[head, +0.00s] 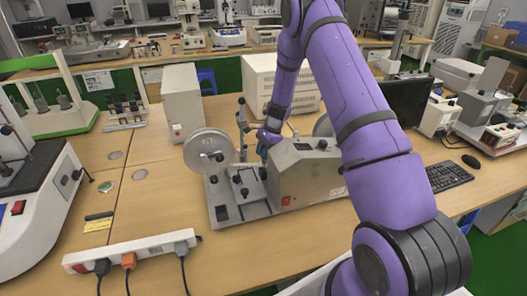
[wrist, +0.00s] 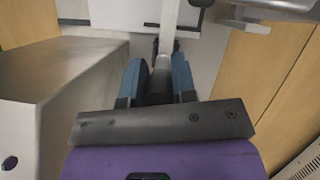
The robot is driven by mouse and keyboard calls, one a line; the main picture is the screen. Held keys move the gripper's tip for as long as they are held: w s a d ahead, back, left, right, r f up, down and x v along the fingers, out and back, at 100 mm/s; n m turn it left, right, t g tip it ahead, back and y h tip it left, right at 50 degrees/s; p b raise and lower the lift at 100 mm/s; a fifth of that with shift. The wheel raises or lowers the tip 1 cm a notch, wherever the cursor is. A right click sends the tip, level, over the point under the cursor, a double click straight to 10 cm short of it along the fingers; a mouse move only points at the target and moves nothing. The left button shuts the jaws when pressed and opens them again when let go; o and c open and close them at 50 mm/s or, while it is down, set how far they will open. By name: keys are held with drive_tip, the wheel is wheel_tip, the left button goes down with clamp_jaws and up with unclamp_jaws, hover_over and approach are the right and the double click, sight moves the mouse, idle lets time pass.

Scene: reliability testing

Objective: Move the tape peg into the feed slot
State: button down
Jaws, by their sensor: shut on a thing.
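The tape machine has a grey housing (head: 305,180) and a flat metal base (head: 238,212) with a round pale reel (head: 207,152) at its left. My gripper (head: 262,152) reaches down behind the housing's left end, close to the machine's upright post (head: 242,125). In the wrist view my gripper (wrist: 159,75) has its blue fingers closed on a dark round piece, apparently the tape peg (wrist: 158,88). A pale metal bar (wrist: 168,25) runs just beyond the fingertips. The peg is hidden in the head view. I cannot pick out the feed slot, nor tell whether the peg touches it.
A power strip (head: 130,252) with plugs lies at the front left. A white box (head: 185,103) and a larger cream box (head: 280,82) stand behind the machine. A keyboard (head: 448,176) and a monitor (head: 405,100) are at the right. The table's front middle is clear.

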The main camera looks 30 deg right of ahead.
drive_tip(key=shift+f, duration=0.35)
drive_tip(key=shift+f, duration=0.35)
idle(0.5)
drive_tip(key=shift+c, duration=1.4)
unclamp_jaws()
